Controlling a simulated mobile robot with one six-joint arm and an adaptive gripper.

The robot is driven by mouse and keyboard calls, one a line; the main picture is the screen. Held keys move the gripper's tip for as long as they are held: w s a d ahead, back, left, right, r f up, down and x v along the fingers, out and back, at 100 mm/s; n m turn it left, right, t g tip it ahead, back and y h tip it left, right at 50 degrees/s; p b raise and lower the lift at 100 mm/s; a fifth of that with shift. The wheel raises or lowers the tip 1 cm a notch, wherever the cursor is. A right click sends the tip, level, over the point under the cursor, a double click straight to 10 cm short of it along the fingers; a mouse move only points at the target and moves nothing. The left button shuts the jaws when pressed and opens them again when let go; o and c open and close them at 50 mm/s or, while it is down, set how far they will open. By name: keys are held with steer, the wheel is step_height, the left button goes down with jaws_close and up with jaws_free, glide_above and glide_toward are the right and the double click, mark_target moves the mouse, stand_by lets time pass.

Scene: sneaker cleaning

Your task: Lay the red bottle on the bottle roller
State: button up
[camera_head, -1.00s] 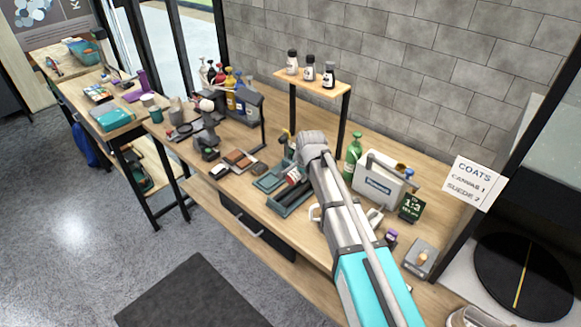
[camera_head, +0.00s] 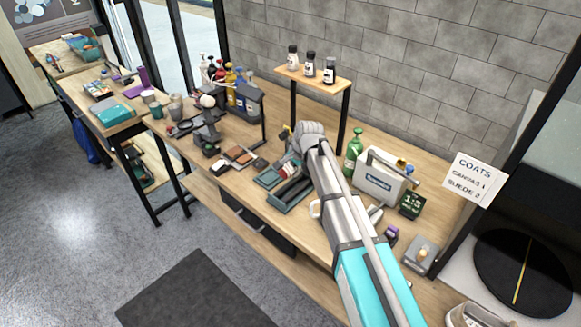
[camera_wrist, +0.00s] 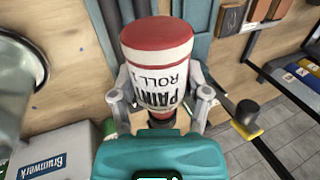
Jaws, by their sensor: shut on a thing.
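The red bottle (camera_wrist: 158,70) has a white label with black "PAINT ROLL" lettering and a red end facing the camera. In the wrist view it stands between the two fingers of my gripper (camera_wrist: 162,97), which are shut on it. In the head view my gripper (camera_head: 296,148) is over the back of the bottle roller, and the arm hides most of the bottle. The bottle roller (camera_head: 292,193) is a teal frame with dark rollers on the bench; no bottle lies on its front part. Teal and dark parts (camera_wrist: 199,20) show behind the bottle in the wrist view.
A raised shelf (camera_head: 314,76) with small bottles is behind. Brown blocks (camera_head: 240,156) and a bottle rack (camera_head: 245,100) are to the left.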

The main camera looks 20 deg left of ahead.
mark_target(289, 187)
steer(key=shift+f+b, duration=3.5)
steer(key=shift+f, duration=0.2)
steer(key=shift+s, duration=0.1)
steer(key=shift+o, duration=0.2)
steer(key=shift+f, duration=0.1)
steer(key=o, duration=1.3)
steer(key=shift+f, duration=0.1)
